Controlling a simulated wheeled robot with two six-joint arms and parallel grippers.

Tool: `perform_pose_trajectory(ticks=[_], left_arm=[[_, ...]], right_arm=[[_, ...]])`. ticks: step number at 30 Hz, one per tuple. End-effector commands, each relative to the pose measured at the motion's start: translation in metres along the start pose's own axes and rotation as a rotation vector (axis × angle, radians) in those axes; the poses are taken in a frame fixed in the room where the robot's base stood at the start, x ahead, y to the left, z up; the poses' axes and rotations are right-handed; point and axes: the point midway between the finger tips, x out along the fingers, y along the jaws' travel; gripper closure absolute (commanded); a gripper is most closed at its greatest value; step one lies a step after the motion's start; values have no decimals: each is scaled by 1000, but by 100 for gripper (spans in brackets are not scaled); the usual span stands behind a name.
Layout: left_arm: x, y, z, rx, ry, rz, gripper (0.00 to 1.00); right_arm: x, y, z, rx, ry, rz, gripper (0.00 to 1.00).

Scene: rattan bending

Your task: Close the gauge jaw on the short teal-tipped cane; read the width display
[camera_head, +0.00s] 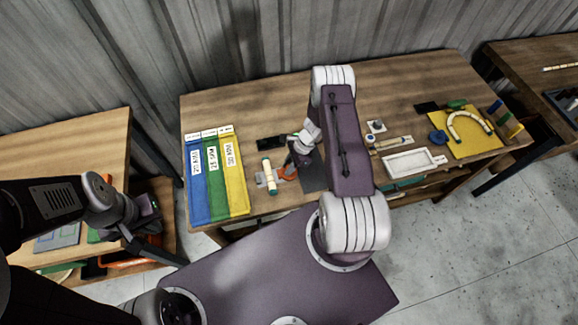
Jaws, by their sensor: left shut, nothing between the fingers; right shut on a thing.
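The short teal-tipped cane (269,177) is cream with teal ends and lies on the workbench, pointing away from me. It rests at a small grey gauge (260,179) with an orange jaw part (288,175) on its right. My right gripper (291,166) reaches down just right of the cane and is shut on what looks like the orange jaw; its fingertips are partly hidden. I cannot tell whether the jaw touches the cane. A black display (271,142) lies behind the cane; no reading is legible. My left gripper (140,246) is shut and empty, low at the left.
Blue, green and yellow labelled strips (215,178) lie left of the gauge. A white tray (409,163) and a yellow board (465,140) with a bent cane are at the right. A dark mat (314,176) lies under my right arm. The bench's back is clear.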

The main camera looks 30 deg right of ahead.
Motion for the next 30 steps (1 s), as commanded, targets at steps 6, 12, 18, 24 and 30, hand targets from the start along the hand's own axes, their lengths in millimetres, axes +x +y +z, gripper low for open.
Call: perform_pose_trajectory(ticks=[6, 12, 18, 24, 30], left_arm=[[12, 0, 1, 0, 0, 0, 100], [10, 0, 1, 0, 0, 0, 100], [10, 0, 1, 0, 0, 0, 100], [10, 0, 1, 0, 0, 0, 100], [19, 0, 2, 0, 0, 0, 100]], right_arm=[[9, -1, 23, -2, -4, -2, 100], [7, -2, 23, -1, -4, -3, 100], [7, -1, 23, -1, -3, -2, 56], [7, -1, 22, -1, -3, -1, 56], [-15, -2, 21, -1, -1, -5, 56]])
